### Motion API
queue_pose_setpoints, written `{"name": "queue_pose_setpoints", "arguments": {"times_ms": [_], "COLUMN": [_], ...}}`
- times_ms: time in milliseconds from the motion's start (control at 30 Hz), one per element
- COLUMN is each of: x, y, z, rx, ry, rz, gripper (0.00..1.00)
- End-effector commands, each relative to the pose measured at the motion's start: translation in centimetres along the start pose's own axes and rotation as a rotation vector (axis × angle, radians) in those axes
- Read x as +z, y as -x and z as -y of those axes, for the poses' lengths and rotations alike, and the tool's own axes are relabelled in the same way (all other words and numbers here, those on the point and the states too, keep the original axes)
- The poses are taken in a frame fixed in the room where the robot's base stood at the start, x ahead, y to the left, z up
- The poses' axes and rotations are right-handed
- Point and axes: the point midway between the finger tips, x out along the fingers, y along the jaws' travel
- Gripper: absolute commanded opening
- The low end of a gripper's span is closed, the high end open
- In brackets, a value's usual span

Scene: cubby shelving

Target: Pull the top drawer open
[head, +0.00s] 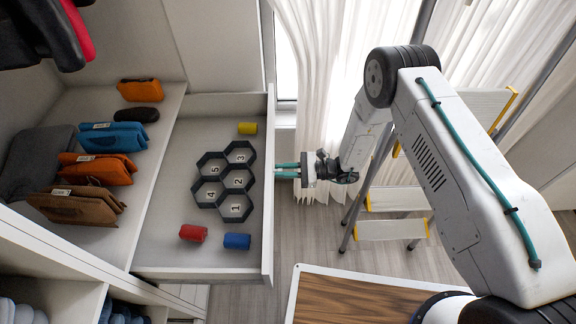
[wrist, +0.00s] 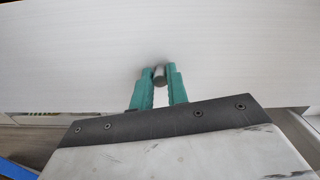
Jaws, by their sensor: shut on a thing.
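The top drawer (head: 262,262) is pulled well out of the white cabinet, and its inside shows in the head view. My gripper (head: 287,170) is at the drawer's front face, near the middle of its length. In the wrist view its two teal fingers (wrist: 160,77) are shut on a small grey handle (wrist: 160,74) that stands out from the drawer front (wrist: 80,55). In the head view the handle is hidden by the fingers.
Inside the drawer are a dark hexagonal organizer (head: 210,182) with numbered cells, a yellow roll (head: 247,128), a red roll (head: 193,233) and a blue roll (head: 237,241). A stepladder (head: 395,200) and a wooden-topped surface (head: 350,300) stand to the right.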

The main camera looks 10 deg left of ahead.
Motion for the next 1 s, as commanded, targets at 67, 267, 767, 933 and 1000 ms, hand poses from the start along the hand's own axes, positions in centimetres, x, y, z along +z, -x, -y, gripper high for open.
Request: {"name": "queue_pose_setpoints", "arguments": {"times_ms": [67, 267, 767, 933, 1000], "x": [0.02, 0.05, 0.04, 0.1, 0.38], "y": [-0.21, -0.33, -0.22, -0.19, -0.18], "z": [-0.44, -0.66, -0.55, -0.46, -0.38], "rx": [0.014, 0.025, 0.022, 0.02, 0.02], "ry": [-0.003, -0.004, -0.003, -0.002, -0.001], "rz": [0.003, 0.005, 0.004, 0.004, 0.004], "gripper": [0.0, 0.0, 0.38, 0.38, 0.38]}}
